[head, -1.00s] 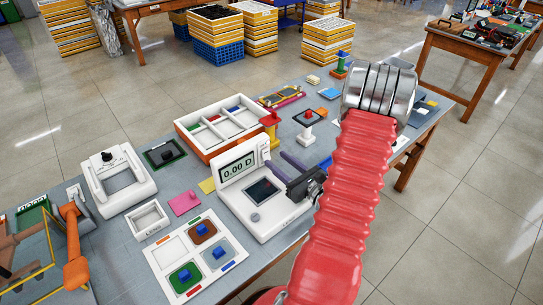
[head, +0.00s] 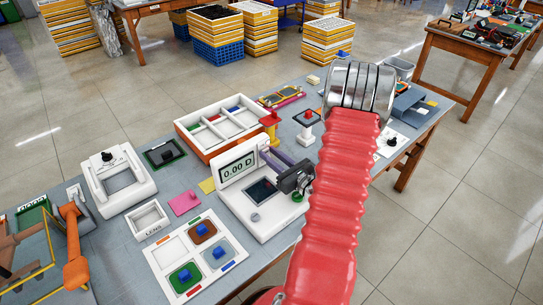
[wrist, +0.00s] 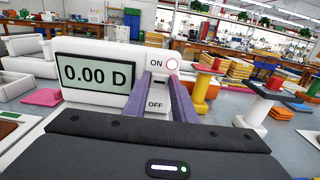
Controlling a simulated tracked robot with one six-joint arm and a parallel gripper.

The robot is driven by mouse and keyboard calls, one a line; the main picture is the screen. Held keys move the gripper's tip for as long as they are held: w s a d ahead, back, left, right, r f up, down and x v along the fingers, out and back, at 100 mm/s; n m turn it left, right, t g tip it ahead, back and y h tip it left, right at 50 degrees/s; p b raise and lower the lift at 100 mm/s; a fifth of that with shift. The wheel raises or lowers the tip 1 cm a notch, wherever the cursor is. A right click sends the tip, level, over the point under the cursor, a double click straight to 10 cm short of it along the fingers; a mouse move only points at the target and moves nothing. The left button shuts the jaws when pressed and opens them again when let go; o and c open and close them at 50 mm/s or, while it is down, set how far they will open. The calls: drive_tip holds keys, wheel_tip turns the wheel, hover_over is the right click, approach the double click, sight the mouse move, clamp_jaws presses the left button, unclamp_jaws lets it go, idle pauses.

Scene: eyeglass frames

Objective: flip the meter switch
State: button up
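The white meter (head: 250,212) stands near the table's front edge, and its display (head: 238,168) reads 0.00 D. In the wrist view the display (wrist: 96,75) is at the left, with a white switch panel (wrist: 158,94) marked ON above and OFF below just right of it. The switch lever's position is unclear.
A white compartment tray (head: 220,127) lies behind the meter. A red-topped yellow post (head: 270,127) and a white stand (head: 305,130) are close behind my gripper. A white board with colored blocks (head: 195,255) lies in front at left.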

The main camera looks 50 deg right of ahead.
drive_tip(key=c, duration=0.6)
drive_tip(key=shift+o, duration=0.2)
drive_tip(key=shift+s+f+t, duration=0.1)
drive_tip(key=shift+f+t, duration=0.1)
drive_tip(key=shift+t, duration=0.4)
drive_tip(key=o, duration=1.1)
drive_tip(key=shift+c, duration=0.2)
drive_tip(key=shift+s+a+f, duration=0.25)
drive_tip(key=shift+s+f, duration=0.05)
drive_tip(key=shift+s, duration=2)
drive_tip(key=shift+s+a+f, duration=0.25)
drive_tip(key=shift+s+a, duration=0.05)
drive_tip(key=shift+s, duration=1.95)
drive_tip(key=shift+s+a+f, duration=0.25)
drive_tip(key=shift+s+f, duration=0.05)
drive_tip(key=shift+s, duration=2)
